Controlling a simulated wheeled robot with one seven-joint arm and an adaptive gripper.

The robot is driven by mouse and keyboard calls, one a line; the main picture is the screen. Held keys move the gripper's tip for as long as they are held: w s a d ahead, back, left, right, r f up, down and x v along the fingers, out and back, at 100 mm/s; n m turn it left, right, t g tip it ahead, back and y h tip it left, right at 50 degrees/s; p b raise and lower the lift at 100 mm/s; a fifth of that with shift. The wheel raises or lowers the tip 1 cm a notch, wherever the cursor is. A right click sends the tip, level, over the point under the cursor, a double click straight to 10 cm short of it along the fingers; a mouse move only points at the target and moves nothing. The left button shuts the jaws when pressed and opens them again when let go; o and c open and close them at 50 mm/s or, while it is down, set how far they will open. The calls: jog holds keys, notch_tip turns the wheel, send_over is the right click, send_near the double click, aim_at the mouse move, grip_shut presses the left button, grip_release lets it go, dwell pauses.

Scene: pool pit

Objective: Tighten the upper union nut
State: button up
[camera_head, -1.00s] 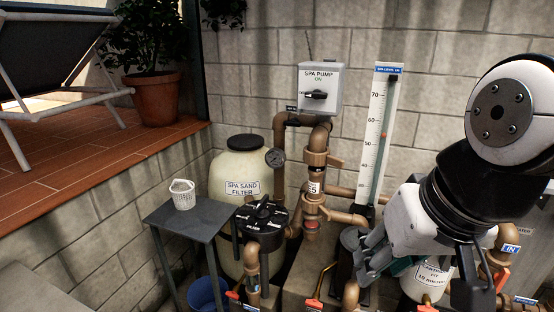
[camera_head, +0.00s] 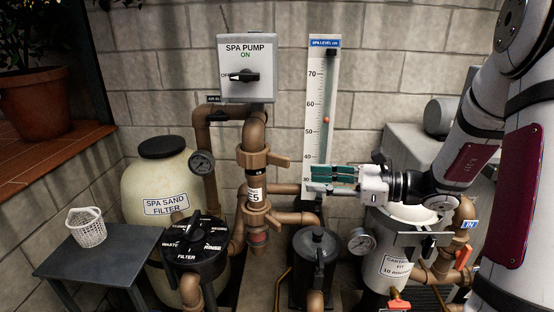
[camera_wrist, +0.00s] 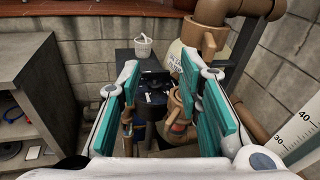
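The upper union nut (camera_head: 256,158) is a brown collar with side lugs on the vertical pipe below the spa pump box. A similar lower nut (camera_head: 258,217) sits beneath it, with a labelled pipe section between them. My gripper (camera_head: 312,179) points left, to the right of the pipe and a little below the upper nut, apart from it. In the wrist view my gripper (camera_wrist: 165,92) has its teal-padded fingers spread with nothing between them. The upper nut (camera_wrist: 203,38) shows there above the right finger; that finger partly hides the pipework below.
The level gauge (camera_head: 322,110) stands behind my gripper. A black lidded canister (camera_head: 315,265) and the multiport valve (camera_head: 194,245) stand below. A small table (camera_head: 75,262) holds a white basket (camera_head: 87,227).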

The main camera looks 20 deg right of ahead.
aim_at(289, 164)
jog(key=w+d+f+m+t, duration=0.2)
jog(key=w+d+m+t, duration=0.1)
jog(key=d, duration=0.2)
jog(key=shift+h, duration=0.4)
jog(key=p+x, duration=0.1)
jog(key=x, duration=1.2)
jog(key=shift+w+a+r, duration=0.2)
jog(key=shift+w+a, duration=0.1)
grip_shut()
